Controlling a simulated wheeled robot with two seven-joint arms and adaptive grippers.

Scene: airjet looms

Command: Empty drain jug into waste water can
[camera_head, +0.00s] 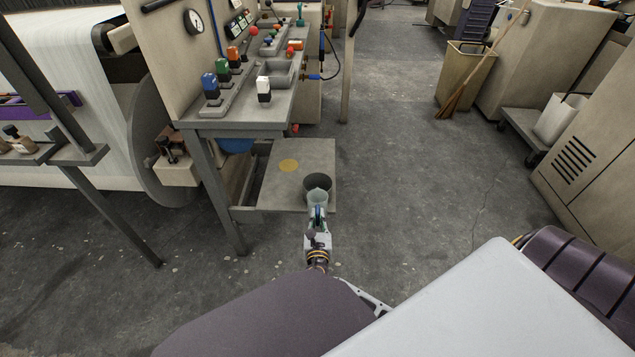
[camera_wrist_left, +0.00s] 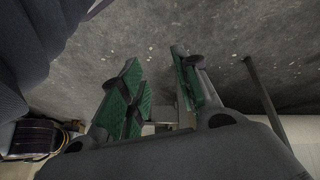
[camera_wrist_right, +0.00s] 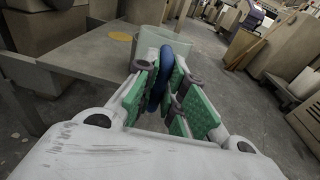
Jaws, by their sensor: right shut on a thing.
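The drain jug (camera_head: 317,196) is a small pale, translucent vessel. In the right wrist view the jug (camera_wrist_right: 150,42) shows beyond my fingers, with a blue handle (camera_wrist_right: 158,88) between the green pads. My right gripper (camera_head: 318,214) is shut on this handle. The jug looks roughly upright. A dark round container (camera_head: 308,185), seemingly the waste water can, shows just behind the jug at the low shelf's front right corner; the jug overlaps it. I cannot tell whether they touch, nor see the jug's contents. My left gripper (camera_wrist_left: 160,85) is open and empty above the floor, outside the head view.
The low grey shelf (camera_head: 262,188) carries a flat yellow disc (camera_head: 288,165). Above it stands a control bench (camera_head: 240,125) with coloured switches. A loom with white cloth (camera_head: 75,60) is at left. Clear floor (camera_head: 400,170) lies to the right, before a grey cabinet (camera_head: 590,150).

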